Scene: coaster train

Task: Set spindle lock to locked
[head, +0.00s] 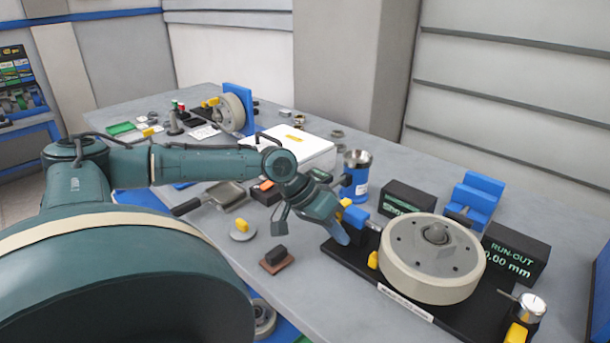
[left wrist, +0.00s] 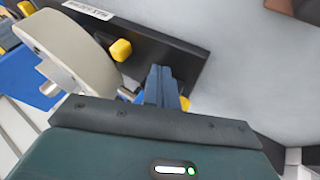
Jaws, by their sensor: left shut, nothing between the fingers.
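The spindle fixture has a large cream wheel (head: 432,258) on a black base (head: 345,256) with a printed label on its front edge. A small yellow knob (head: 372,260) stands on the base beside the wheel's left side; it also shows in the left wrist view (left wrist: 121,49). No lock marking is readable, so I cannot tell its setting. My left gripper (head: 343,238) is shut and empty over the left end of the base, apart from that knob. Its closed fingers show in the left wrist view (left wrist: 160,75). Another yellow part (left wrist: 185,103) shows beside them. My right gripper is out of view.
A blue block (head: 355,216) stands behind the left fingertips. A run-out display (head: 515,254) and a dial gauge (head: 530,307) are right of the wheel. A blue can (head: 356,175) stands behind. A brown pad with a dark block (head: 277,259) lies left of the base.

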